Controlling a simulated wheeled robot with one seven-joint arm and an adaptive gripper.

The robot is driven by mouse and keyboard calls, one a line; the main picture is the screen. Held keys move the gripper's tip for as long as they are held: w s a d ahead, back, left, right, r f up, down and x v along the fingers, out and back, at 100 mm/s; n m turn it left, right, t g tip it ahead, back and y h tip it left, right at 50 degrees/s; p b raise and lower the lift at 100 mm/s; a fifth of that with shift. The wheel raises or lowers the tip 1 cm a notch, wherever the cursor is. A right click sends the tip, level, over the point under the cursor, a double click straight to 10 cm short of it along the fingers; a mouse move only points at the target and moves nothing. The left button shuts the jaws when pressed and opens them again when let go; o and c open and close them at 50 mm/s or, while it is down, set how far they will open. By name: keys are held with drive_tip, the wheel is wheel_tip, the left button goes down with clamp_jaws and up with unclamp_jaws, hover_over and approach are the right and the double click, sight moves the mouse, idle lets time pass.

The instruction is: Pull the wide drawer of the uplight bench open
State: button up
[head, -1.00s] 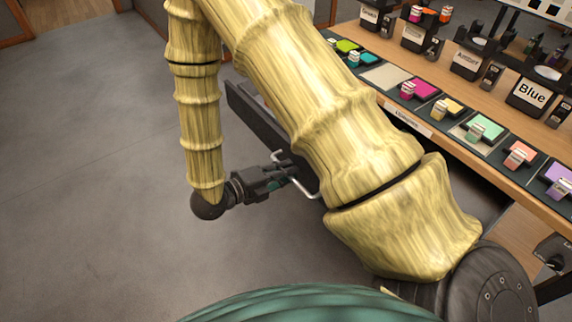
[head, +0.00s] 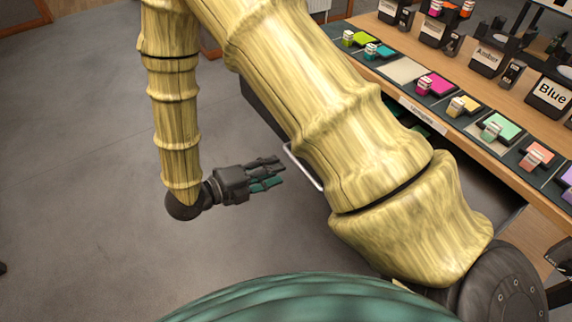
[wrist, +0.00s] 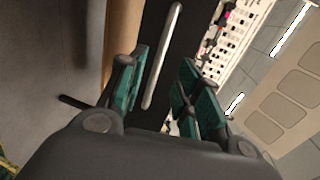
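The wide drawer's dark front (head: 266,112) stands out from the uplight bench (head: 480,130) in the head view, partly hidden behind my arm. Green items show in the gap between it and the bench. Its pale bar handle (head: 303,167) is partly covered by my arm. My gripper (head: 282,172) is to the left of the handle, apart from it, with its fingers spread and empty. In the wrist view, the handle (wrist: 162,55) runs along the dark front (wrist: 190,28), beyond and between the open fingertips of my gripper (wrist: 165,72).
Coloured swatches with small bottles, such as a magenta swatch (head: 438,83), line the bench edge. Labelled black holders, one reading Blue (head: 549,96), stand behind them. The grey floor (head: 80,180) left of my gripper is clear.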

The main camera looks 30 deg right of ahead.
drive_tip(key=shift+v, duration=1.85)
drive_tip(key=shift+f, duration=0.1)
drive_tip(key=d+f+n+t+y, duration=0.2)
drive_tip(key=f+n+t+y, duration=0.15)
drive_tip(key=f+n, duration=0.65)
drive_tip(key=d+f+n+t+y, duration=0.2)
drive_tip(key=f+n+y, duration=0.3)
drive_tip(key=f+n, duration=0.45)
drive_tip(key=s+a+f+n+g+y, duration=0.25)
drive_tip(key=s+f+n+y, duration=0.25)
drive_tip(key=s+f+n, duration=0.4)
drive_tip(key=s+n+g+y, duration=0.25)
drive_tip(key=s+n, duration=0.45)
drive_tip(key=s, duration=0.4)
wheel_tip(320, 180, up, 18)
drive_tip(key=p, duration=1.8)
